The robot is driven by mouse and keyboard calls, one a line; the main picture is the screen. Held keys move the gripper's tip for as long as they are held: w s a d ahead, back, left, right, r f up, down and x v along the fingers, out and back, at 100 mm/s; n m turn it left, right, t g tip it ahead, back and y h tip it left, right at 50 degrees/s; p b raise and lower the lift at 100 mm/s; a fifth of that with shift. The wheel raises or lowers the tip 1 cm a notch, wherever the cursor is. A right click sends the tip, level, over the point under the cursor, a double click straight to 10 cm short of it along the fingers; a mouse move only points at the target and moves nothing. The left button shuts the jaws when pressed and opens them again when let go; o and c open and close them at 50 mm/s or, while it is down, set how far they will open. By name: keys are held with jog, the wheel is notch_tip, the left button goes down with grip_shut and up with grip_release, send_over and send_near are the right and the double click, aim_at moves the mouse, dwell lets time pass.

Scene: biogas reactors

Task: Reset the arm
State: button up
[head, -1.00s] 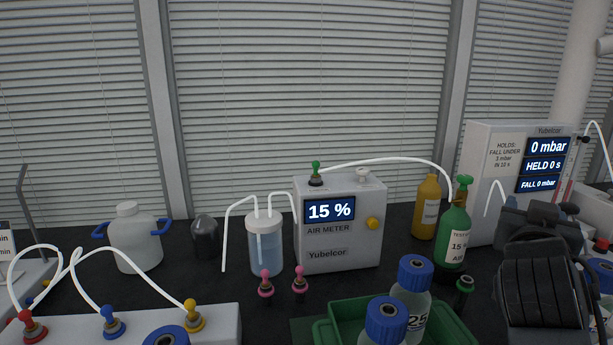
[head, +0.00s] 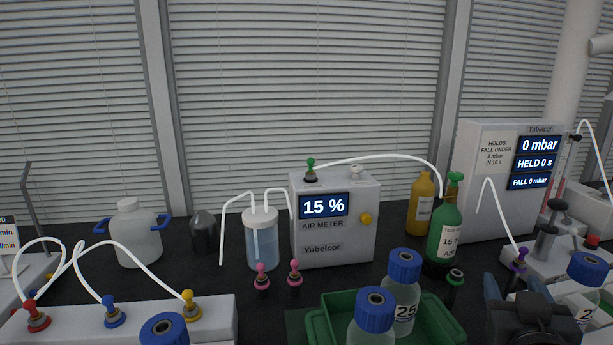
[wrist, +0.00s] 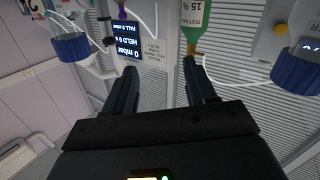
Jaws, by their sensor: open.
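My gripper (wrist: 161,88) is open in the wrist view, its two dark fingers apart with nothing between them. That view is upside down, and the green test gas bottle (wrist: 195,20) and a blue-capped bottle (wrist: 300,72) show beyond the fingers. In the head view, dark parts of my arm show at the lower right, in front of the bench. They stand beside a blue-capped bottle (head: 582,275) and partly cover it.
The air meter (head: 335,240) reads 15 %. A green tray (head: 322,325) at the front holds blue-capped bottles (head: 401,290). The pressure box (head: 485,190) reads 0 mbar. A white tube runs to a purple connector (head: 519,262). White tubes loop at the left.

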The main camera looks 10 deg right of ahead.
jog(key=s+a+f+n+y, duration=0.35)
jog(key=s+a+f, duration=0.25)
jog(key=s+f, duration=0.3)
jog(key=s+a+y, duration=0.2)
jog(key=s+a, duration=0.2)
jog(key=s, duration=0.9)
jog(key=s+a+y, duration=0.3)
jog(key=s+a, duration=0.1)
jog(key=s, duration=0.9)
jog(key=shift+s+a+r, duration=0.3)
jog(key=shift+s+a, duration=0.05)
jog(key=shift+a, duration=0.05)
